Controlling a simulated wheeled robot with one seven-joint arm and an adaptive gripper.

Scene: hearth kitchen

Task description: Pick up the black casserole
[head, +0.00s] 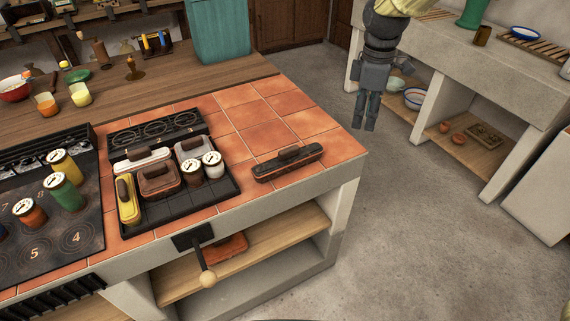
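The tray holds a yellow casserole (128,205), a brown casserole (158,181), others and two jars with dial lids. A black hob (60,250) with several jars lies left. Bare tiles (265,135) surround the black casserole's far side. A lever (205,265) sticks out in front.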

